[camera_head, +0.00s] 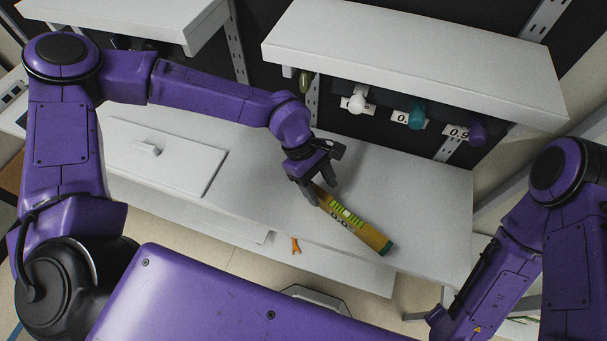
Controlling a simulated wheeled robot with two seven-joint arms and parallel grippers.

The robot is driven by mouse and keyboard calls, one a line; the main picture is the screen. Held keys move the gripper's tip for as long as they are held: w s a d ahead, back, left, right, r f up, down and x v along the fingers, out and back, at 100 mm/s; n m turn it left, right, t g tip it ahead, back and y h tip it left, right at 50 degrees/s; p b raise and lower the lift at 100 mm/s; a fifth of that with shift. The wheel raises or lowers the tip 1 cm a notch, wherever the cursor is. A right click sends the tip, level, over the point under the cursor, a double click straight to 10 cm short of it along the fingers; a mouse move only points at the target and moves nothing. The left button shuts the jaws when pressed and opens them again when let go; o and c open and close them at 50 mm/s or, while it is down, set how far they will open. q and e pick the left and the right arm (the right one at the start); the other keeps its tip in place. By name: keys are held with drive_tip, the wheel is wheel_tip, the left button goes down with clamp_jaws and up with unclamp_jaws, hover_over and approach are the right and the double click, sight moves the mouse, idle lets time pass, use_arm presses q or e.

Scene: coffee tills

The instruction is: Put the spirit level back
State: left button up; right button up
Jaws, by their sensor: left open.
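The spirit level (362,227) is a short yellow-brown bar with a green window and a dark green end. It lies slanted on the grey worktop (425,205), its near end close to the front edge. My left gripper (325,192) is open at the far upper-left end of the level, its dark fingers close around or just above that end. I cannot tell whether they touch it. The far tip of the level is hidden by the fingers. My right arm (495,265) hangs at the right edge, and its gripper does not show clearly.
Above the back of the worktop hangs a grey shelf (420,60), with white, teal and purple knobs (417,117) and number labels under it. A flat panel with a handle (150,148) lies on the left. An orange item (296,245) is below the front edge. The right worktop is clear.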

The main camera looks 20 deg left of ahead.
use_arm(q)
drive_tip(key=a, duration=0.1)
drive_tip(key=w+a, duration=0.1)
drive_tip(key=a, duration=0.1)
drive_tip(key=w+a, duration=0.1)
drive_tip(key=a, duration=0.1)
drive_tip(key=shift+w+b, duration=0.1)
drive_tip(key=shift+b, duration=0.3)
